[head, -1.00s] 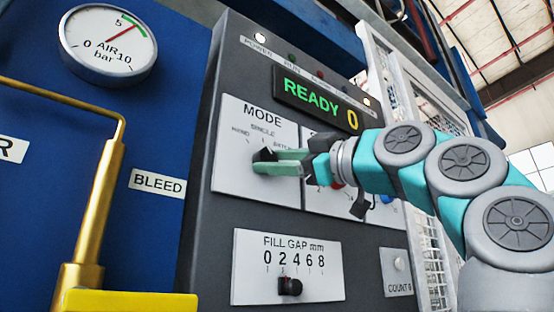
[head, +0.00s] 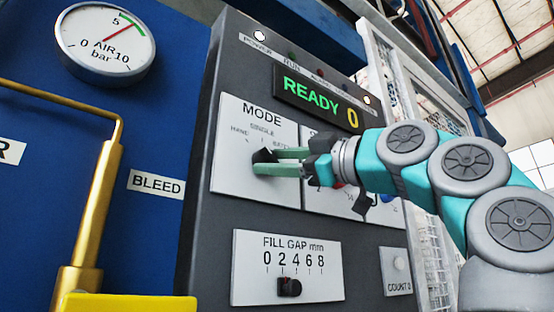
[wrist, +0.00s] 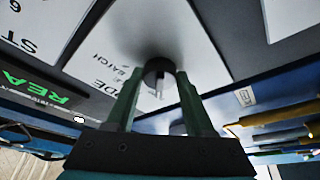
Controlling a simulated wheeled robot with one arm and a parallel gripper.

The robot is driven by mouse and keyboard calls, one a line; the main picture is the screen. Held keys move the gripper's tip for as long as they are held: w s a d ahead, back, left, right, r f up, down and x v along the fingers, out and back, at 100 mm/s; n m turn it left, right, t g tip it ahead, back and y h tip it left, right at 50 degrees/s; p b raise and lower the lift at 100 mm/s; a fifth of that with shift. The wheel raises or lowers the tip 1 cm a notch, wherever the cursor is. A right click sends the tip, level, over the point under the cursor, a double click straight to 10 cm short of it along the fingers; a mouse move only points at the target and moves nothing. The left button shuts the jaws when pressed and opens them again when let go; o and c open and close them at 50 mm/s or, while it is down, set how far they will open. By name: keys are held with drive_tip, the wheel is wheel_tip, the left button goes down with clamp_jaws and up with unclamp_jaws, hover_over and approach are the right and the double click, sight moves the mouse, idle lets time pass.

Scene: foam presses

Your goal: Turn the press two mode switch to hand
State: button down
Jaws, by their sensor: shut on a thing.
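The mode switch (head: 262,156) is a small black knob on the white MODE plate (head: 232,182), below the labels HAND, SINGLE and one partly covered by my gripper. My gripper (head: 266,162) reaches in from the right, its green fingers shut on the knob from both sides. In the wrist view the mode switch (wrist: 158,68) sits between the fingertips of my gripper (wrist: 157,78), with a pale mark on its face. The knob's pointer seems to lean up and left, toward the HAND side, but its exact setting is hard to tell.
The FILL GAP plate with a black slider (head: 289,287) is below. My gripper partly covers a neighbouring white plate (head: 316,198). A brass pipe (head: 95,215) and air gauge (head: 105,43) are on the left.

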idle(0.8)
drive_tip(key=shift+c, duration=1.4)
unclamp_jaws()
drive_tip(key=shift+d, duration=0.1)
drive_tip(key=b+v, duration=0.1)
drive_tip(key=v, duration=0.6)
drive_tip(key=shift+s+d+b, duration=0.2)
drive_tip(key=shift+s+b, duration=0.05)
drive_tip(key=shift+b, duration=0.15)
drive_tip(key=shift+f, duration=0.1)
